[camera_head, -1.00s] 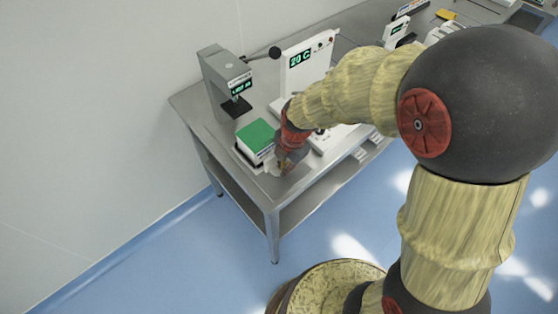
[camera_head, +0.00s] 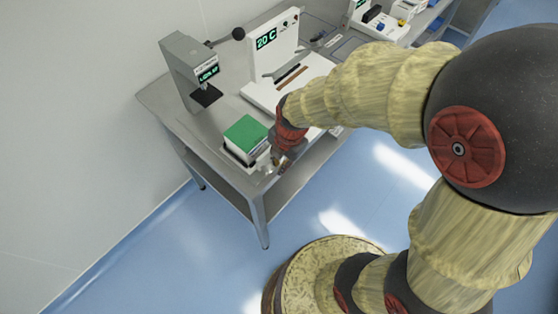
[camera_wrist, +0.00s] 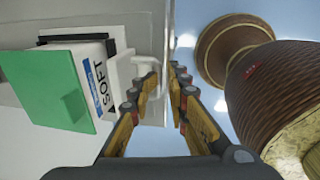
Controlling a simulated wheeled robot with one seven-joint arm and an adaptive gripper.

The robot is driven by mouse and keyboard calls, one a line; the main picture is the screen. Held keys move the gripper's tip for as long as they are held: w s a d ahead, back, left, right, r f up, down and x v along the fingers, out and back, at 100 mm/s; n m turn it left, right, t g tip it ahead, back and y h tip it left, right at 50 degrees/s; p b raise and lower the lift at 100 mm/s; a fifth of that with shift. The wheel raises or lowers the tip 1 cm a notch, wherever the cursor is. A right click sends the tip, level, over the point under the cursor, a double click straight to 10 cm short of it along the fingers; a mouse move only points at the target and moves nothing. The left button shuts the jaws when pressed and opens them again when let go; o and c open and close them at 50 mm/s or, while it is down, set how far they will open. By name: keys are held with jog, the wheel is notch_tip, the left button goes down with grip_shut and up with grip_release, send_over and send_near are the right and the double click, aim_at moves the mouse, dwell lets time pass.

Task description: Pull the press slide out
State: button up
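A white block with a green top (camera_head: 246,132) stands near the front corner of the steel table, and reads "SOFT" in the wrist view (camera_wrist: 98,80). A white loop handle (camera_wrist: 147,72) sticks out beside it. The grey press (camera_head: 182,62) with a black-knobbed lever stands behind the block, a black plate (camera_head: 206,95) at its foot. I cannot tell which part is the press slide. My gripper (camera_head: 272,168) is at the table's front edge beside the block. In the wrist view its fingers (camera_wrist: 159,78) are apart, tips close to the handle; contact is unclear.
A white "20 C" unit (camera_head: 275,42) with a broad white base stands to the right, behind my arm. The steel table's edge (camera_wrist: 170,60) runs just beside the fingers. More devices (camera_head: 390,15) are at the back right. The blue floor (camera_head: 150,255) in front is open.

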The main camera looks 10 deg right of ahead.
jog(key=shift+s+f, duration=0.1)
jog(key=shift+s, duration=0.05)
notch_tip(320, 180, up, 9)
jog(key=p, duration=0.6)
jog(key=shift+s+d, duration=0.45)
dwell(0.3)
dwell(0.5)
notch_tip(320, 180, up, 12)
jog(key=s+d, duration=0.1)
jog(key=shift+s, duration=0.3)
jog(key=shift+f, duration=0.15)
dwell(0.4)
